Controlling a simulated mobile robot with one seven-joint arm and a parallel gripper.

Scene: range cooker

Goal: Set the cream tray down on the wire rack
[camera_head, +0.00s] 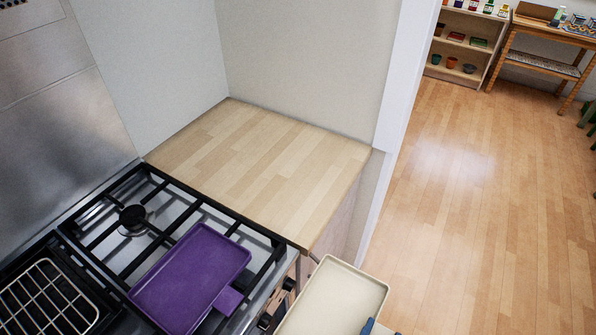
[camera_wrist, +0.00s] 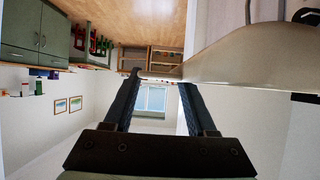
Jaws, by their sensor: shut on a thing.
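The cream tray (camera_head: 335,298) is at the bottom of the head view, in front of the cooker and over to the right, cut off by the frame edge. My gripper (camera_wrist: 160,78) is shut on the tray's edge; in the wrist view the tray (camera_wrist: 245,52) extends right from the fingertips. In the head view only a small blue part of my gripper (camera_head: 368,327) shows at the tray's right side. The wire rack (camera_head: 45,300), a pale grid, lies at the lower left on the cooker, apart from the tray and partly cut off.
A purple tray with a tab (camera_head: 192,275) lies on the black hob grates (camera_head: 105,217), between the wire rack and the cream tray. A bare wooden counter (camera_head: 262,165) adjoins the hob. A steel backsplash (camera_head: 60,110) rises on the left. Open floor (camera_head: 480,200) lies right.

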